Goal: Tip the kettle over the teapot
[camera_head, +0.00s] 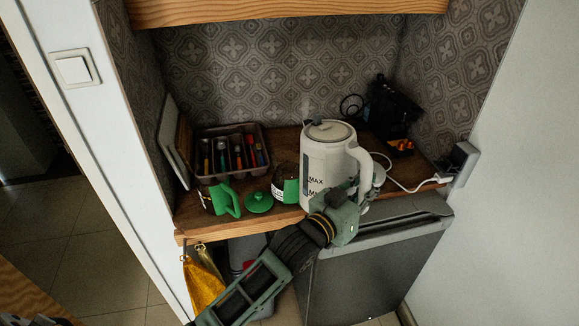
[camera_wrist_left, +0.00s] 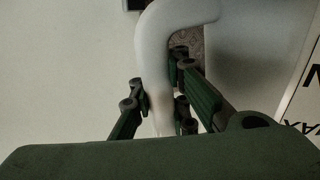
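The white kettle (camera_head: 326,170) stands upright near the front of the wooden shelf; I cannot tell whether its bottom touches it. My left gripper (camera_head: 350,195) is at its right side, shut on its handle. In the left wrist view the white handle (camera_wrist_left: 155,60) runs between the fingers of my left gripper (camera_wrist_left: 160,88), with pads against both sides. Left of the kettle are a glass vessel with a green handle (camera_head: 225,200), a green lid (camera_head: 259,202) and a glass vessel with a green part (camera_head: 285,184). I cannot tell which vessel is the teapot. My right gripper is not in view.
A dark tray (camera_head: 205,131) of colourful-handled utensils stands at the back left. A black machine (camera_head: 390,105) stands at the back right. A white cord (camera_head: 410,188) runs to the wall socket (camera_head: 462,160). A small fridge (camera_head: 370,270) is below. An upper shelf (camera_head: 280,10) overhangs.

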